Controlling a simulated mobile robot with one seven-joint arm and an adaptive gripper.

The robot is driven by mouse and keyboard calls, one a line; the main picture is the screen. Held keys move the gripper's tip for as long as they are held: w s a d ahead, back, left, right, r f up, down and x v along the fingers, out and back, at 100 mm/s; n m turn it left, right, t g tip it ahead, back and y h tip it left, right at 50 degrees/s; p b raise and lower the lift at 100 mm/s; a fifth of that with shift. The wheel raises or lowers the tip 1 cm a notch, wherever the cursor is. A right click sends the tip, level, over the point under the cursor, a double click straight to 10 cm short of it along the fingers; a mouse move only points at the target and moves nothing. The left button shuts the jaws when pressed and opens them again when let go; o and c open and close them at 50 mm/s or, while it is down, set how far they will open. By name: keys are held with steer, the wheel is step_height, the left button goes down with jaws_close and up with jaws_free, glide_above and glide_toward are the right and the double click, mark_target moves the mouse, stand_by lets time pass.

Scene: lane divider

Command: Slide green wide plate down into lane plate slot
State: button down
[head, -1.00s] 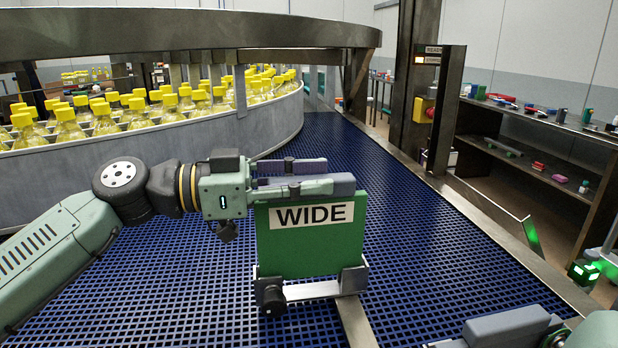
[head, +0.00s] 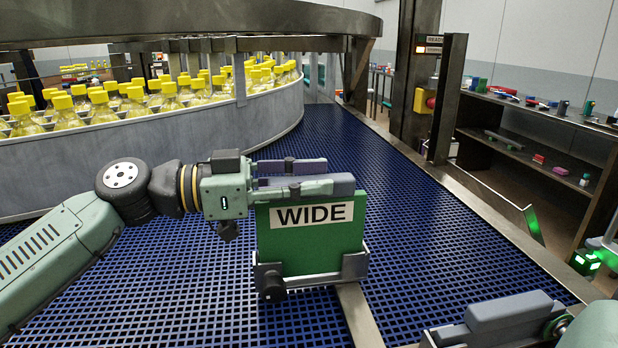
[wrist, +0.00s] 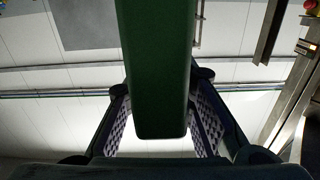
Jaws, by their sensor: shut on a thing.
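The green wide plate (head: 310,245), with a white WIDE label, stands upright in the head view. My gripper (head: 332,176) is shut on its top edge, with the fingers reaching in from the left. The lane plate slot (head: 312,281) is a grey metal bracket with raised ends and a dark knob. The plate's lower edge is down between its ends, hidden behind its front bar; whether it touches the bottom cannot be seen. In the wrist view the green plate (wrist: 158,75) lies between the two textured finger pads.
A metal divider strip (head: 360,316) runs from the bracket along the blue mesh conveyor (head: 420,240). Yellow-capped bottles (head: 120,100) stand behind a curved wall at left. A steel side rail (head: 500,230) and a shelf (head: 540,160) are at right.

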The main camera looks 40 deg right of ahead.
steer(key=shift+f, duration=0.35)
steer(key=c, duration=1.3)
jaws_free()
steer(key=shift+f, duration=0.1)
steer(key=shift+a, duration=0.1)
steer(key=v, duration=1.2)
